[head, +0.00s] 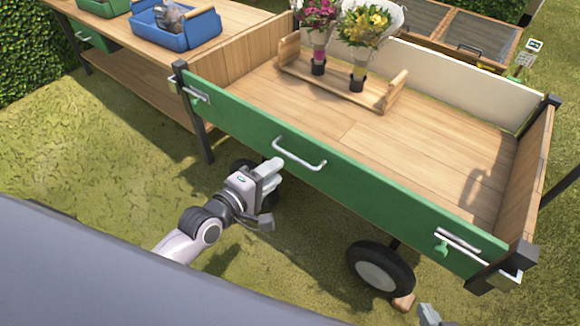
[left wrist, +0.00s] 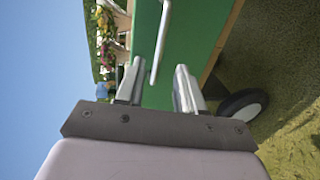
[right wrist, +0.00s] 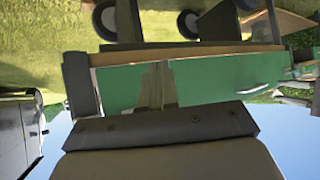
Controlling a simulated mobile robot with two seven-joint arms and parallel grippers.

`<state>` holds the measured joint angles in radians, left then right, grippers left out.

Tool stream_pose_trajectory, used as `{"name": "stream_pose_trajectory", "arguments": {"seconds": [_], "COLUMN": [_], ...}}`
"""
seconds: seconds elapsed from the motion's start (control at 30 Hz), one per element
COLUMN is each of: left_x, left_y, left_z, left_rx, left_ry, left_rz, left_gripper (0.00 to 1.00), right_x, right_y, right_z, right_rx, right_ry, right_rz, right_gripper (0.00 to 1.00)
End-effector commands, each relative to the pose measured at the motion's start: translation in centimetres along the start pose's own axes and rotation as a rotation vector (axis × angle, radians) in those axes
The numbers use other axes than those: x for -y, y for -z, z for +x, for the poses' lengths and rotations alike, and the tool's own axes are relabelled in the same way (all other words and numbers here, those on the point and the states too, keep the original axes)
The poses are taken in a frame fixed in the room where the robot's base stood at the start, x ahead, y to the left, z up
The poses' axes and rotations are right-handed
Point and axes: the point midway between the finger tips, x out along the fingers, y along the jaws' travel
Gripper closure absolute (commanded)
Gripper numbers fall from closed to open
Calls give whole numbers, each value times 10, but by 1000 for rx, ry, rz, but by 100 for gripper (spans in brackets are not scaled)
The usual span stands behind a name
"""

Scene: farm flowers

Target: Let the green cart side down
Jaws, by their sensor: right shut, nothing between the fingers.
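The green cart side (head: 345,180) stands upright along the near edge of the cart. Its silver handle (head: 300,158) is at the middle of its outer face. Silver latches with green tabs sit at its left end (head: 194,92) and right end (head: 457,241); I cannot tell whether they are fastened. My left gripper (head: 270,172) is just below and left of the handle. In the left wrist view its fingers are apart, with the handle (left wrist: 161,42) ahead between them. My right gripper (right wrist: 156,85) is shut and empty, facing the green side in the right wrist view.
A wooden carrier (head: 368,95) with two flower bouquets stands on the cart bed. A black wheel (head: 380,270) with a wooden chock (head: 404,303) is under the cart's near side. A wooden table (head: 120,30) with a blue crate (head: 178,35) stands at left. Open grass lies before the cart.

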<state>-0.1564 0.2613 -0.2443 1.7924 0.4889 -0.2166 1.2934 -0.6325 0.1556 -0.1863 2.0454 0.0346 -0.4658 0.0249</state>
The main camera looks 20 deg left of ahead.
Motion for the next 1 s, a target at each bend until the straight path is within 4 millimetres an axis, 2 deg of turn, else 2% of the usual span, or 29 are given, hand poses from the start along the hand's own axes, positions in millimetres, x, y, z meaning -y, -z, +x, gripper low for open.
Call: {"name": "stream_pose_trajectory", "arguments": {"seconds": [0.3, 0.5, 0.9, 0.97, 1.0], "left_x": [0, 0, -1, -1, -1], "left_y": [0, 0, 0, 0, 0], "left_z": [41, 60, 67, 67, 67], "left_rx": [0, -1, 0, 0, 0], "left_ry": [-3, -1, 1, 1, 1], "left_rz": [2, 3, 4, 4, 4], "left_gripper": [62, 62, 62, 79, 92], "right_x": [4, 11, 14, 14, 14], "right_y": [2, 9, 14, 14, 14], "right_z": [4, 6, 6, 6, 6], "right_rx": [-18, -39, -49, -49, -49], "right_ry": [9, 24, 28, 28, 27], "right_rz": [-14, -22, -19, -19, -19], "right_gripper": [100, 100, 100, 100, 100]}}
